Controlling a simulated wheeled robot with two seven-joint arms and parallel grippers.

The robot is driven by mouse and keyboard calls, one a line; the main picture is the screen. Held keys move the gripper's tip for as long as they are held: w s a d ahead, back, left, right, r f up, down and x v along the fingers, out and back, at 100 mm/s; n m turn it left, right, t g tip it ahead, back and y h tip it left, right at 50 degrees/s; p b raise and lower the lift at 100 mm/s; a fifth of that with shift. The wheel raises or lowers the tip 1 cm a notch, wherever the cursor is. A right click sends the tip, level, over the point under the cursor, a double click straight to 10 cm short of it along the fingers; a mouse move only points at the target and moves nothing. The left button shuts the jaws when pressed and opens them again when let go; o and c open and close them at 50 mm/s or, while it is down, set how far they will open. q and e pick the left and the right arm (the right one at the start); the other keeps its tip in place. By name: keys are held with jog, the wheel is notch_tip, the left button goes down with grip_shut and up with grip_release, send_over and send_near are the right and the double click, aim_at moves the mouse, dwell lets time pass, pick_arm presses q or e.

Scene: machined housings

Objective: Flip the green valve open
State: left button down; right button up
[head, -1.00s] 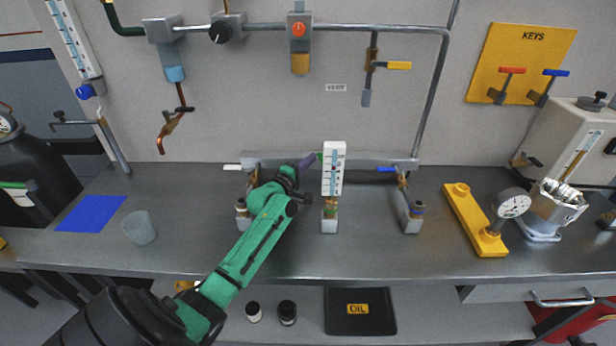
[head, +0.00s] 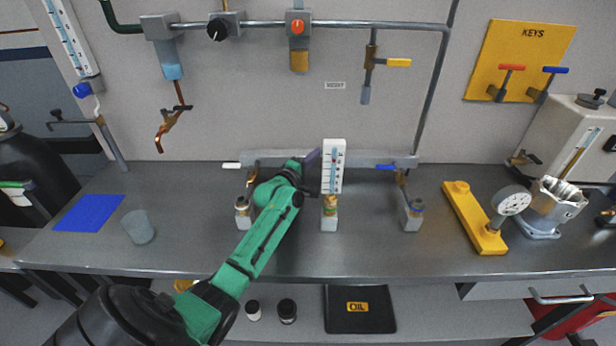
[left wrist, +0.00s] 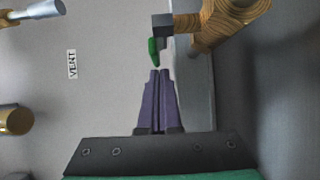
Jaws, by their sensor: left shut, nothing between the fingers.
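The green valve handle (left wrist: 153,50) shows in the left wrist view, beside a dark grey block and a brass-coloured fitting (left wrist: 215,22). It lies just beyond my fingertips; whether they touch it I cannot tell. In the head view the handle is hidden around my left gripper (head: 316,154) and the white thermometer-like gauge (head: 333,165). My left gripper's purple fingers are closed together and empty, also in the left wrist view (left wrist: 160,74). They are at the left side of the gauge, in front of the horizontal pipe. My right gripper is not in view.
A valve with a white handle (head: 232,165) stands left of my gripper, one with a blue handle (head: 386,167) to the right. A cup (head: 138,227) and blue sheet (head: 90,213) lie left. The bench front is clear.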

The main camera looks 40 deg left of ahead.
pick_arm(q)
jog(key=s, duration=1.2)
jog(key=shift+d, duration=0.4)
